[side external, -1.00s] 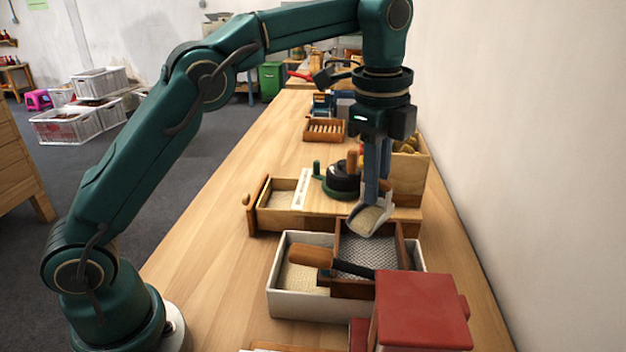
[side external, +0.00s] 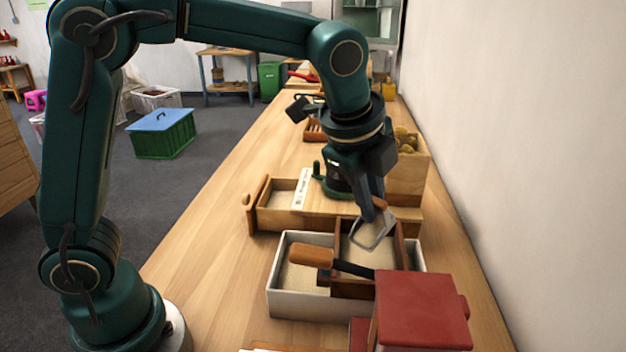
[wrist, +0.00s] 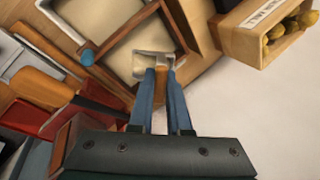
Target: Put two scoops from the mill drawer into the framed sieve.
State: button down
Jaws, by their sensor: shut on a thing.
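My gripper (side external: 372,205) is shut on the wooden handle of a metal scoop (side external: 374,232). The scoop is tipped steeply over the framed sieve (side external: 402,243), low and within its frame. Pale meal covers the sieve mesh beneath it; the scoop looks nearly emptied. In the wrist view my gripper's fingers (wrist: 162,78) hold the scoop (wrist: 153,60) over the pale meal in the sieve (wrist: 112,53). The mill drawer (side external: 266,206) is pulled out to the left of the mill (side external: 335,182) and holds pale meal. My wrist partly hides the mill.
The sieve rests over a white tray (side external: 286,303) with pale meal in it. A brush-like tool with a wooden handle (side external: 311,256) lies across the tray. A red box (side external: 421,305) stands in front. A wooden crate (side external: 410,172) stands by the wall at right.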

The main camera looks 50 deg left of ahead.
jog(key=shift+s+d+t, duration=0.1)
jog(key=shift+s+t, duration=0.75)
jog(key=shift+t, duration=0.4)
jog(key=shift+s+d+t, duration=0.1)
jog(key=shift+s+t, duration=0.75)
jog(key=shift+t, duration=0.4)
jog(key=w+g, duration=0.1)
jog(key=g, duration=0.1)
jog(key=w+g, duration=0.3)
jog(key=g, duration=0.1)
jog(key=shift+w+a, duration=0.2)
jog(key=shift+a, duration=0.05)
jog(key=shift+w+r+g, duration=0.55)
jog(key=shift+g, duration=0.45)
jog(key=shift+a+r, duration=0.15)
